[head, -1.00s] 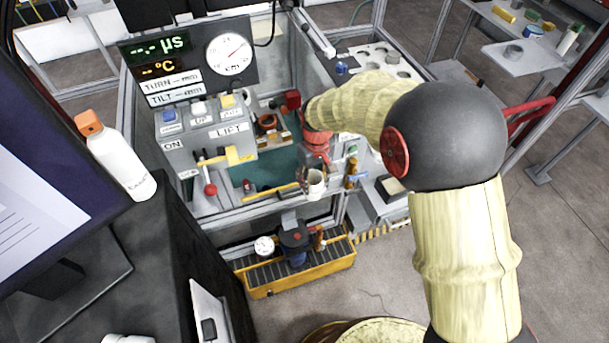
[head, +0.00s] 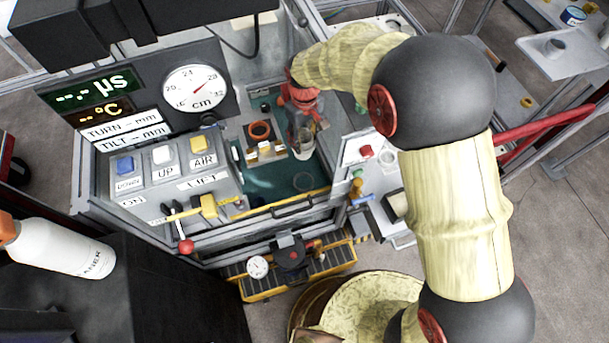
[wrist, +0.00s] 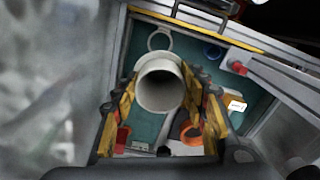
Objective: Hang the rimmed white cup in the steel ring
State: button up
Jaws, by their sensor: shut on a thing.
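My gripper (head: 302,122) is shut on the rimmed white cup (head: 304,143) inside the open-topped bay of the machine. In the wrist view the cup (wrist: 161,92) sits between the two yellow-and-black fingers, its round open mouth facing the camera. The ring also shows in the head view (head: 303,182), nearer the bay's front than the cup. The cup's underside and its height above the bay floor are hidden.
An orange ring (head: 259,130) stands left of my gripper. The bay has a front rail (head: 292,207) and a button panel (head: 165,175) at left. A red button (head: 366,151) is at right. The teal floor (head: 270,183) has clear room near the front.

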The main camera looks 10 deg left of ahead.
notch_tip(320, 180, down, 26)
jog(key=b, duration=0.6)
jog(key=shift+b, duration=0.35)
jog(key=shift+s+f, duration=0.1)
jog(key=shift+f, duration=0.15)
jog(key=o, duration=1.2)
notch_tip(320, 180, up, 12)
jog(key=p, duration=0.4)
jog(key=shift+r, duration=0.15)
